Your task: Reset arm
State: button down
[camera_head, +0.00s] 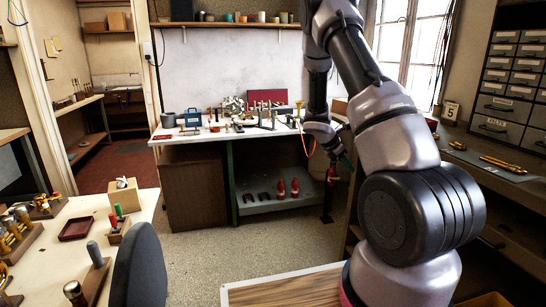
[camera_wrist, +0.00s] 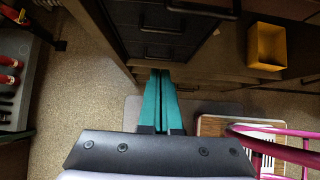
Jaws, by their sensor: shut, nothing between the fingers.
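My arm rises from the lower right in the head view and bends down in front of the window. My gripper (camera_head: 342,163) hangs past the right end of the far workbench, small in that view. In the wrist view, my gripper's teal fingers (camera_wrist: 161,88) lie side by side, closed and with nothing between them. They point over the floor toward dark drawer fronts (camera_wrist: 160,30).
The far workbench (camera_head: 190,139) carries many small tools and parts. A right-hand counter (camera_head: 470,158) holds brass pieces below a drawer cabinet (camera_head: 513,75). A yellow bin (camera_wrist: 267,46) sits near the drawers. A left table (camera_head: 85,207) and dark chair (camera_head: 141,265) stand nearby. Open floor (camera_head: 215,247) lies between.

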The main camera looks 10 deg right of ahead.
jog(key=s+a+r+m+t+y, duration=0.1)
jog(key=s+a+r+m, duration=0.25)
jog(key=r, duration=0.35)
jog(key=s+a+r+m+t+y, duration=0.1)
jog(key=s+a+r+m+y, duration=0.15)
jog(key=a+r+m, duration=0.35)
jog(key=s+a+r+m+y, duration=0.1)
jog(key=s+r+m, duration=0.25)
jog(key=r, duration=0.45)
jog(key=s+a+r+m+t+y, duration=0.2)
jog(key=s+a+r+m, duration=0.2)
jog(key=s+a, duration=0.3)
jog(key=s+a+r+m+t+y, duration=0.3)
jog(key=s+a+r+m, duration=0.2)
jog(key=s, duration=0.6)
notch_tip(320, 180, up, 3)
jog(key=shift+s+a+f+m, duration=0.2)
jog(key=shift+s+a+m, duration=0.1)
jog(key=shift+a, duration=0.75)
